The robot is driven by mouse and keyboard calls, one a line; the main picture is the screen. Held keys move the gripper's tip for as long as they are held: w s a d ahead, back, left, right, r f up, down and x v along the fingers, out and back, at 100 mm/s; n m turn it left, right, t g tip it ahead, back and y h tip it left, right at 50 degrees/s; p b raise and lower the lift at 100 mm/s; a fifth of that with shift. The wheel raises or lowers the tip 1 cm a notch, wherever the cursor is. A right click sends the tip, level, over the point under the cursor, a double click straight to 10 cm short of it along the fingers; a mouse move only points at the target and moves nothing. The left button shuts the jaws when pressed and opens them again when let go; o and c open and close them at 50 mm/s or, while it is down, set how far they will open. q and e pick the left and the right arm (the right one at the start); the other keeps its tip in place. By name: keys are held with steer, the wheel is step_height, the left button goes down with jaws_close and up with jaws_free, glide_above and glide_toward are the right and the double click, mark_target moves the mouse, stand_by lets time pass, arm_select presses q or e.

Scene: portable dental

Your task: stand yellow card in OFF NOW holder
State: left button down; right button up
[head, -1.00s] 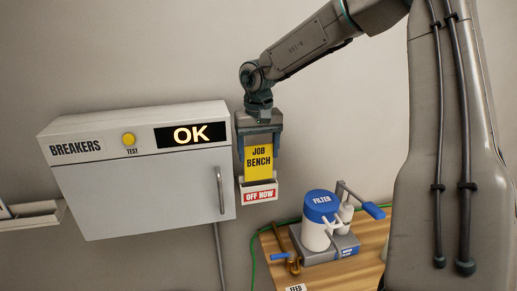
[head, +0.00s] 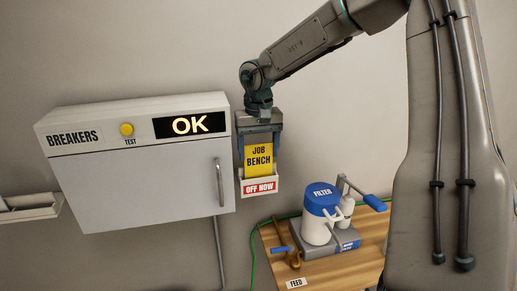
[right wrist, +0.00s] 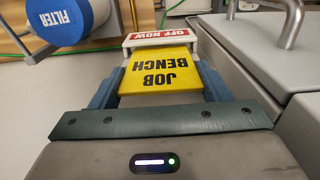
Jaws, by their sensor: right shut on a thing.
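The yellow card (head: 259,158), printed JOB BENCH, is upright in the head view. Its lower edge is behind the front of the white holder with the red OFF NOW label (head: 261,187). My right gripper (head: 260,165) points down from above and is shut on the card, with a finger at each side. The right wrist view shows the card (right wrist: 158,70) between the blue fingers, its far end at the OFF NOW holder (right wrist: 160,37). Whether the card touches the holder's floor is hidden. My left gripper is not in view.
The white breaker box (head: 140,185) with an OK display and a door handle is close to the left of the holder. Below right, a wooden bench (head: 340,268) bears a blue-lidded filter unit (head: 322,200) and a brass-coloured tool (head: 283,250). Wall above is clear.

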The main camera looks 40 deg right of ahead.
steer(key=shift+f+b, duration=0.5)
steer(key=shift+f, duration=0.2)
steer(key=o, duration=1.1)
steer(key=shift+c, duration=0.2)
steer(key=shift+r, duration=0.1)
step_height(320, 180, up, 5)
steer(key=shift+w+f+b, duration=0.1)
steer(key=shift+b, duration=0.8)
step_height(320, 180, up, 4)
steer(key=p, duration=0.3)
steer(key=shift+r, duration=0.25)
steer(key=shift+r+p, duration=0.7)
steer(key=shift+p, duration=0.2)
